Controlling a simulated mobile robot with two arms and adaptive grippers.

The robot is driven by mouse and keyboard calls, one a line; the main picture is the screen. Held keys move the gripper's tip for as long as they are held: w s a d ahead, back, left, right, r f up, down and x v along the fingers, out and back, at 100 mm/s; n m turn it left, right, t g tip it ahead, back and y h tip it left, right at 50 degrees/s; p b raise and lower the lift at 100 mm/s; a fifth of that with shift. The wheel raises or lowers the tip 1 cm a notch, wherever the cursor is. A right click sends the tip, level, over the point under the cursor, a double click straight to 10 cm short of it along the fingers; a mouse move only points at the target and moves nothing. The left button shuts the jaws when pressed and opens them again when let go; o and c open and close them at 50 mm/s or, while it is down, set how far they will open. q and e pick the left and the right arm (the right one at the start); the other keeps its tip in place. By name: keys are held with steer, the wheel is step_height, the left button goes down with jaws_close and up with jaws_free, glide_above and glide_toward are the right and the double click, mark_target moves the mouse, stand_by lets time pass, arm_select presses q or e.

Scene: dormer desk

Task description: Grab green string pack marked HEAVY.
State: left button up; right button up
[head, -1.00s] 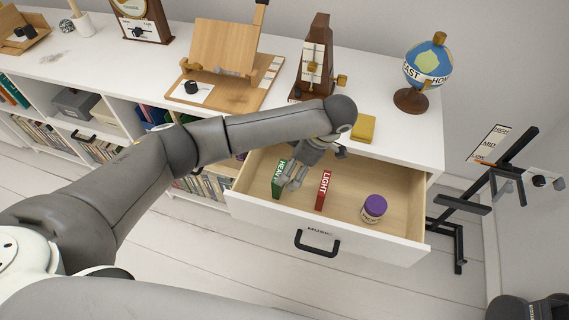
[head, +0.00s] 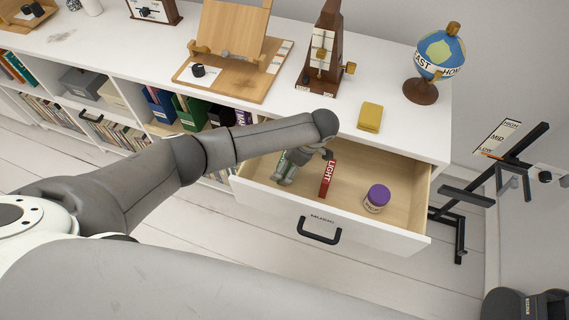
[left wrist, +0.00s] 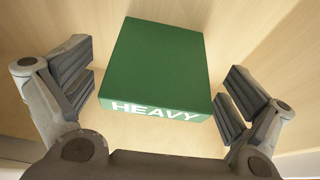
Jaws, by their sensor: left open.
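The green string pack marked HEAVY (left wrist: 155,65) stands in the open drawer (head: 345,200). In the left wrist view it lies between the two open fingers of my left gripper (left wrist: 160,88), with a gap on each side. In the head view my left gripper (head: 288,172) reaches down into the drawer's left part and hides most of the green pack. The red pack marked LIGHT (head: 327,179) stands just to the right of my left gripper.
A purple-lidded jar (head: 377,198) stands in the drawer's right part. On the white top are a yellow block (head: 370,116), a metronome (head: 322,55), a globe (head: 437,62) and a wooden stand (head: 228,50). A black stand (head: 495,180) is at right.

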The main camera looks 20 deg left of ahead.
arm_select(q)
steer(key=shift+f, duration=0.1)
steer(key=shift+c, duration=0.4)
steer(key=c, duration=1)
